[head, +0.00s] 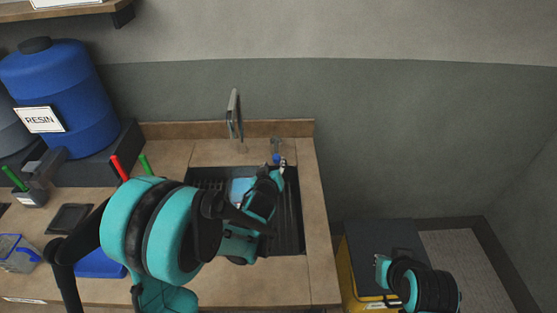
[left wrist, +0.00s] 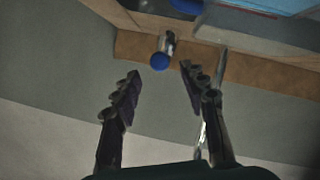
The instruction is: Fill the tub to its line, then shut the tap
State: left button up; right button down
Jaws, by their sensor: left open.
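The tap has a tall grey spout (head: 235,113) behind the sink and a small metal valve with a blue knob (head: 277,157) to its right. A light blue tub (head: 241,188) sits in the dark sink, partly hidden by my left arm; I cannot make out its line or water level. My left gripper (head: 275,176) is open and empty, just in front of the knob. In the left wrist view the knob (left wrist: 160,62) shows beyond the gap between the fingertips (left wrist: 160,85), apart from both. The tub (left wrist: 285,28) and spout (left wrist: 212,130) also show there. My right gripper cannot be made out.
A blue resin drum (head: 75,95) stands at the back left. Red and green handled tools (head: 119,167) and a clear container (head: 17,252) are on the left counter. A yellow and dark box (head: 365,245) stands on the floor at right, close to my right arm.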

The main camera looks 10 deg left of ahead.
aim_at(276, 160)
pick_arm(q)
jog(key=b+x, duration=0.1)
jog(key=x, duration=0.5)
jog(key=shift+s, duration=0.1)
grip_shut()
